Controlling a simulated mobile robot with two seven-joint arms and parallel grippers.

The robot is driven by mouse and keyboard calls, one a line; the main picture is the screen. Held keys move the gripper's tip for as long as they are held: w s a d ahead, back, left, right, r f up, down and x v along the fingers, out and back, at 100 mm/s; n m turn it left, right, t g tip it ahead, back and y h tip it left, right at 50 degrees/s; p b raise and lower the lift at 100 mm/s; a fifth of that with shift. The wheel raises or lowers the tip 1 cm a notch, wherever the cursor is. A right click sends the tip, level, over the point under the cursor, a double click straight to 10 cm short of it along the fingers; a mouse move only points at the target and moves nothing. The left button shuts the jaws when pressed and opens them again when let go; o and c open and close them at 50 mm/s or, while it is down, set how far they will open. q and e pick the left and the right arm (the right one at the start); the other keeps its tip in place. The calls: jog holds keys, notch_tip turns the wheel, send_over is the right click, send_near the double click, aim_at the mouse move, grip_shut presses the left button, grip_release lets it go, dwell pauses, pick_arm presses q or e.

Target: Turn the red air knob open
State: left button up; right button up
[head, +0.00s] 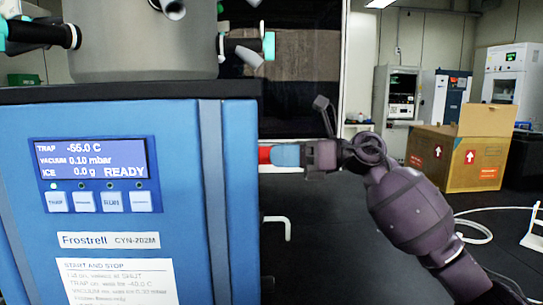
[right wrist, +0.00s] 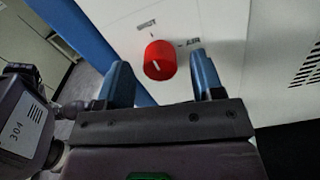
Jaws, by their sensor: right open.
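The red air knob (right wrist: 160,60) is on the pale side panel of the freeze dryer (right wrist: 225,20). Its white pointer line is slightly tilted; a label above it is hard to read, and "AIR" is printed to its right. In the head view a bit of the red knob (head: 264,154) shows at the right edge of the blue front (head: 130,200). My right gripper (right wrist: 163,80) is open, with its blue fingers to either side of and just short of the knob. It also shows in the head view (head: 284,155). My left gripper is not in view.
The display reads READY, trap -55.0 C, vacuum 0.10 mbar. A steel chamber (head: 140,45) with side valves stands on top. A cardboard box (head: 460,155) and a white cable (head: 480,230) are at the right.

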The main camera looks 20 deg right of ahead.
jog(key=shift+w+a, duration=0.15)
jog(key=shift+a, duration=0.5)
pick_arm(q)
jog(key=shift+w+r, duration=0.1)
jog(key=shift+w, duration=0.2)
pick_arm(e)
jog(key=shift+a, duration=0.15)
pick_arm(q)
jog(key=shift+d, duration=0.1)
